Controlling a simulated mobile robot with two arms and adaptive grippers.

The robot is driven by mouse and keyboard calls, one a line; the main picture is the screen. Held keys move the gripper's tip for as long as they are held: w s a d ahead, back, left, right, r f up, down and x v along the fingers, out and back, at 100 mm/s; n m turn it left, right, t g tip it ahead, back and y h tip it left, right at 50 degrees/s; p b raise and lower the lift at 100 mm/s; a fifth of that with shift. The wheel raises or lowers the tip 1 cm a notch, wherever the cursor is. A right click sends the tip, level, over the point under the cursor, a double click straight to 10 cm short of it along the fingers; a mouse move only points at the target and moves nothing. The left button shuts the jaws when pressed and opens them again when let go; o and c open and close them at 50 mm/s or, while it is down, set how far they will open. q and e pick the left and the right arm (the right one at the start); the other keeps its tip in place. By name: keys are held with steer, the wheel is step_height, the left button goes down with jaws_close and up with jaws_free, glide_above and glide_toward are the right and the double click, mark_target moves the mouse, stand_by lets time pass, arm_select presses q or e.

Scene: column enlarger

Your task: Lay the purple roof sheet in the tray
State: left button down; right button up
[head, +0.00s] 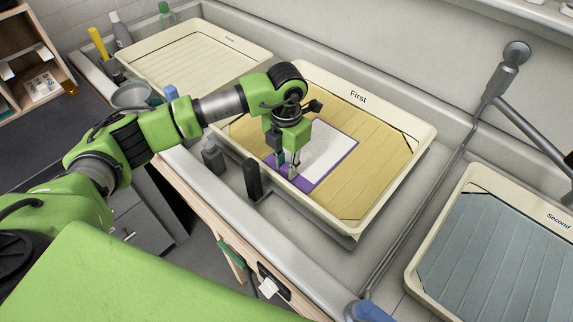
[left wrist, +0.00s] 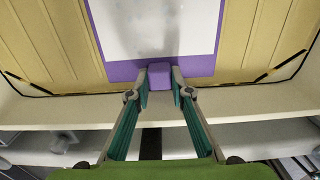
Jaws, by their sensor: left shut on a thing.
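The purple roof sheet (head: 328,177) has a large white panel and a purple border. It is over the yellow-floored tray marked "First" (head: 392,109), near that tray's front wall. My left gripper (head: 287,174) points down at the sheet's near edge. In the left wrist view, its fingers (left wrist: 160,77) are shut on a small purple block at the edge of the sheet (left wrist: 122,71). The front rim of the tray (left wrist: 60,110) lies below the fingers there. I cannot tell whether the sheet touches the tray floor. My right gripper is out of view.
A cream tray (head: 238,50) stands at the back left and a grey-floored tray marked "Second" (head: 497,182) at the right. A grey pipe (head: 432,172) runs between the trays.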

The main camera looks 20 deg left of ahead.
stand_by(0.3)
arm_select(q)
steer(key=shift+f+b, duration=0.45)
steer(key=shift+b, duration=0.15)
steer(key=c, duration=1.7)
jaws_free()
steer(key=shift+r, duration=0.15)
steer(key=shift+r+p, duration=2.3)
steer(key=shift+r, duration=1.6)
